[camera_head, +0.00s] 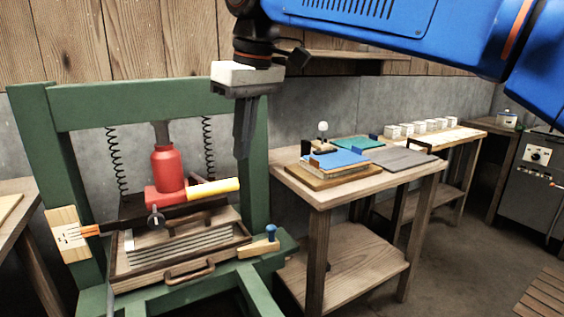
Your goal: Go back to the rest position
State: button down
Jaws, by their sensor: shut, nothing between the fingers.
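My gripper (243,138) hangs from my blue arm, near the top middle of the head view. Its fingers point down and are shut with nothing between them. It is in front of the right part of a green press frame (150,107), apart from the things on the tables. The press holds a red bottle jack (168,168) with a yellow-tipped handle (213,188). Below the jack, a wooden mould with a handle (188,270) sits on the press bed.
A wooden table (318,196) to the right carries a blue-topped stack (338,159) and a grey sheet (400,158). Several white blocks (417,127) line a farther bench. A grey cabinet (530,170) stands at far right. The floor between is clear.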

jog(key=s+d+f+m+t, duration=0.15)
jog(key=d+f, duration=0.25)
jog(key=d, duration=0.4)
jog(key=d+f+m, duration=0.2)
jog(key=d+f, duration=0.3)
jog(key=d, duration=0.4)
jog(key=s+d+f+m, duration=0.15)
jog(key=d+f, duration=0.25)
jog(key=d, duration=0.4)
jog(key=s+d+f+m+t+h, duration=0.1)
jog(key=s+d+f+m, duration=0.2)
jog(key=s+d+f, duration=0.2)
jog(key=s+d+f+m+h, duration=0.1)
jog(key=s+d+f+m, duration=0.2)
jog(key=f, duration=1.1)
jog(key=s+d, duration=0.3)
jog(key=d, duration=0.3)
jog(key=shift+s+t, duration=0.2)
jog(key=shift+t, duration=0.15)
